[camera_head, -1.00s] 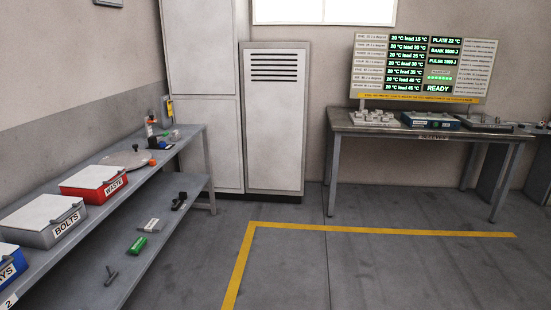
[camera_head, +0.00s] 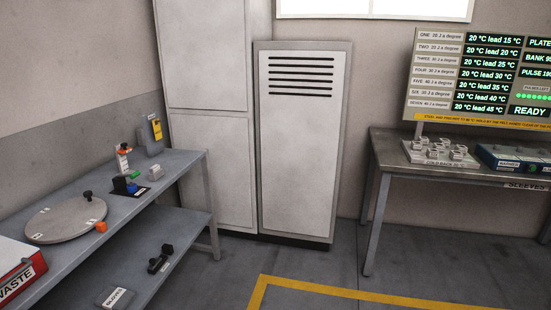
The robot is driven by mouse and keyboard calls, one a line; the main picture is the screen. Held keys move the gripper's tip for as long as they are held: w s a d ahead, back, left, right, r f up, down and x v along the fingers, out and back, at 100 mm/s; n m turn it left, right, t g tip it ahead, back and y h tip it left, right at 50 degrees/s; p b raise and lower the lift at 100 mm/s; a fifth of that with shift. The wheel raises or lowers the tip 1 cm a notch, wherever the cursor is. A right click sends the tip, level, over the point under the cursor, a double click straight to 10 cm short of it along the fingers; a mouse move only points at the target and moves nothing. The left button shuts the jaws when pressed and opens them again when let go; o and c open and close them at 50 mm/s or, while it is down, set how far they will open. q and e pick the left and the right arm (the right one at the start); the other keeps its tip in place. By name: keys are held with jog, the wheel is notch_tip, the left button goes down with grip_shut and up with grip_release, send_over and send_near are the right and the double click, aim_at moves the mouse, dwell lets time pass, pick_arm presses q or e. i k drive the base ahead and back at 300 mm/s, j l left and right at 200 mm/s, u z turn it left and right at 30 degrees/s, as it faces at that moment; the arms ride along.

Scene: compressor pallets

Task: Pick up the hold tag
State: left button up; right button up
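I cannot make out for sure which thing is the hold tag. A yellow tag-like piece (camera_head: 156,129) is on or against a grey upright object (camera_head: 150,141) at the back end of the left bench; its print is too small to read. Neither of my grippers shows in the head view.
The left bench (camera_head: 60,263) holds a round grey plate (camera_head: 66,219), an orange piece (camera_head: 101,226), a white bottle (camera_head: 123,160), a blue-and-black device (camera_head: 125,186) and a red WASTE box (camera_head: 20,279). Grey cabinets (camera_head: 297,145) stand behind. A right table (camera_head: 400,158) carries equipment. The floor between is clear.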

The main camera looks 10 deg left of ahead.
aim_at(157, 130)
jog(key=i+u, duration=0.45)
jog(key=i+l+u, duration=0.25)
jog(key=i+u, duration=0.2)
jog(key=i+l+u, duration=0.4)
jog(key=i+l, duration=0.35)
jog(key=i+l+u, duration=0.15)
jog(key=i+l, duration=0.15)
jog(key=l, duration=0.15)
jog(key=i+l, duration=0.35)
jog(key=i+l+u, duration=0.1)
jog(key=i+l, duration=0.2)
jog(key=l, duration=0.2)
